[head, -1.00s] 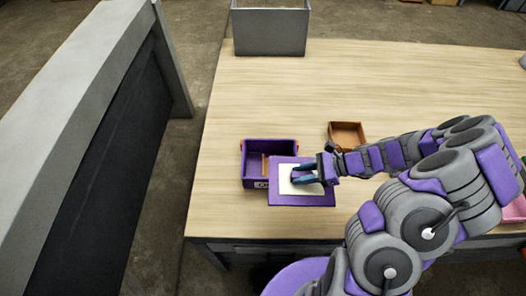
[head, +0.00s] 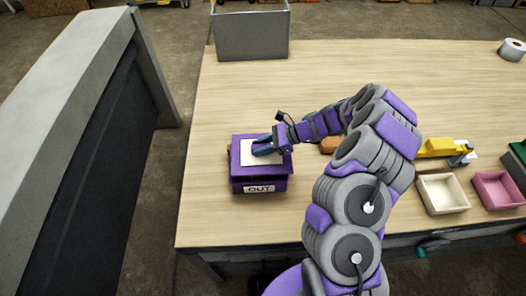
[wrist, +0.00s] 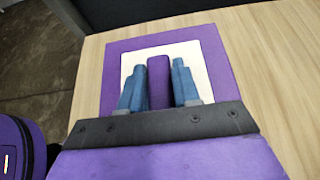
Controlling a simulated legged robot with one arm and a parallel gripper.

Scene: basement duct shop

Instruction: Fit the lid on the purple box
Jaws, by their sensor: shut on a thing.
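The purple box (head: 281,186) stands on the workbench near its left front part, with an "OUT" label on its front wall. The purple lid (head: 240,146), with a white panel on top, is over the box and hides its inside. I cannot tell whether it rests on the rim or is slightly above it. My gripper (head: 263,147) is shut on the lid's raised handle. In the wrist view, the blue fingers (wrist: 160,88) stand on either side of the purple handle (wrist: 159,82), above the white panel of the lid (wrist: 225,53). The box is hidden there.
A brown tray (head: 331,145) is partly behind my arm. Cream (head: 443,193) and pink (head: 498,190) trays and a yellow tool (head: 437,147) lie to the right. A grey bin (head: 251,36) stands at the back. The bench behind the box is clear.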

